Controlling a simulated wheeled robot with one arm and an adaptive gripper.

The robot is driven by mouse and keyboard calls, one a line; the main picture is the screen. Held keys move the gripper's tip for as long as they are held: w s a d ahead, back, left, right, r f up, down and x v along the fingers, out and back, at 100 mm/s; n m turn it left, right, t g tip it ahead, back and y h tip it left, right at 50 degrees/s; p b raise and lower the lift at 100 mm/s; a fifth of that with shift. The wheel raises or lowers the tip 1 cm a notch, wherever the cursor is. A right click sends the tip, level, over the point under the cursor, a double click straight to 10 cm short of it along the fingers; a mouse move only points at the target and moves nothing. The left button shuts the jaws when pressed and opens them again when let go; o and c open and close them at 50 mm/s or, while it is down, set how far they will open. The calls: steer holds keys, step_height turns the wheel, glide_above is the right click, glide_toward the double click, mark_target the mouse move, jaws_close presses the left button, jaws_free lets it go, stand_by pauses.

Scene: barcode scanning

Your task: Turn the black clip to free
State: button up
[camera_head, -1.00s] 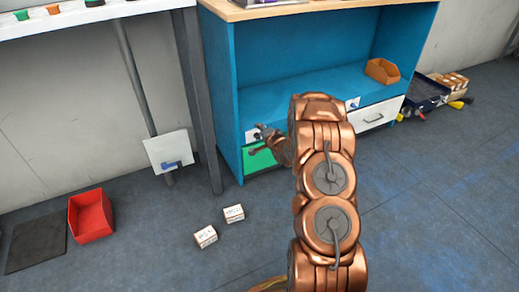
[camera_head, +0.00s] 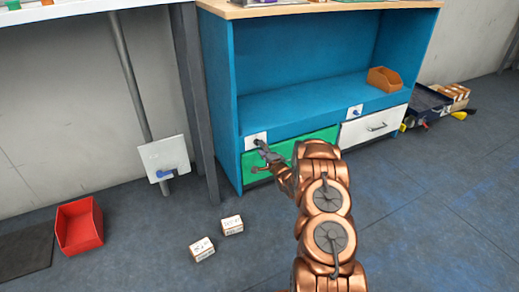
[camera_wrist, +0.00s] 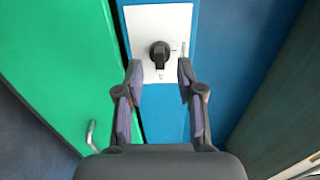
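The black clip (camera_wrist: 160,52) is a dark knob on a white plate (camera_wrist: 140,20), fixed to the blue cabinet frame beside the green drawer (camera_wrist: 50,60). In the head view the white plate (camera_head: 250,142) sits above the left end of the green drawer (camera_head: 315,145), with the clip partly hidden by my gripper. My gripper (camera_wrist: 158,75) is open, its two fingers spread in front of the clip. The clip shows between and just beyond the fingertips; I see no grip on it. In the head view my gripper (camera_head: 262,148) is close to the plate.
A white drawer (camera_head: 372,126) with its own plate and blue clip (camera_head: 355,112) is to the right. An orange bin (camera_head: 384,79) stands on the shelf. Two small boxes (camera_head: 232,225) and a red bin (camera_head: 80,226) are on the floor. A metal post stands left of the cabinet.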

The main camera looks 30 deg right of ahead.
steer(key=shift+w+d+b, duration=0.1)
steer(key=shift+w+b, duration=0.35)
steer(key=shift+w, duration=1)
jaws_close()
